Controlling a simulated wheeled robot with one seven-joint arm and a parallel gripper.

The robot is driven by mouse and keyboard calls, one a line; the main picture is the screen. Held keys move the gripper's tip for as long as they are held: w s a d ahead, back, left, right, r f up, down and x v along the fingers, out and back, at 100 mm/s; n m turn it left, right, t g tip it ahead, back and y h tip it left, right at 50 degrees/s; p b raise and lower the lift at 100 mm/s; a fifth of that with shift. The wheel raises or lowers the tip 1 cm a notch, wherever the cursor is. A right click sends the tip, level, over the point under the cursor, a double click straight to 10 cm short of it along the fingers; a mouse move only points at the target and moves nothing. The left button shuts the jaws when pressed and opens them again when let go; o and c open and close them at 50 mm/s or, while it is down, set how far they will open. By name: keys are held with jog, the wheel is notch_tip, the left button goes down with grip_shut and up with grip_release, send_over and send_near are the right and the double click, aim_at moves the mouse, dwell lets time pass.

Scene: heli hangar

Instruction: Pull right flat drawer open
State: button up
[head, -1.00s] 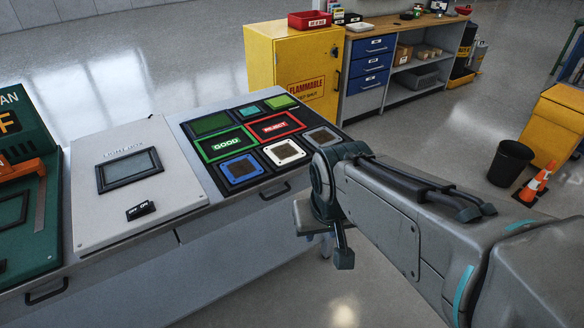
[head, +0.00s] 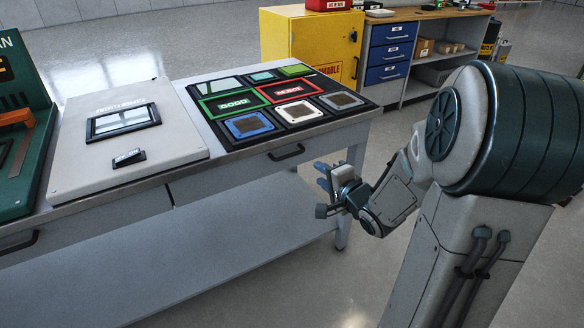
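The right flat drawer (head: 232,172) is in the front of the grey workbench, below the board with the coloured frames. It looks shut, its front flush with the bench. Its dark bar handle (head: 287,152) shows near the right end of the bench. My gripper (head: 325,188) is to the right of and lower than the handle in the picture, apart from it, in front of the bench's right end. Its fingers are small and partly hidden by its own body, so I cannot tell how far apart they are. I see nothing held.
The bench top carries a grey panel box (head: 128,140) and a board (head: 270,105) with GOOD and REJECT frames. Another drawer handle (head: 18,243) is at the far left. A yellow flammable cabinet (head: 305,45) stands behind. The floor right of the bench is clear.

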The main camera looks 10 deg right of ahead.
aim_at(291, 156)
jog(key=shift+m+y, duration=0.3)
jog(key=shift+b+x, duration=2.15)
jog(key=shift+x, duration=4.85)
jog(key=shift+a+r, duration=0.1)
jog(key=shift+c, duration=0.3)
grip_shut()
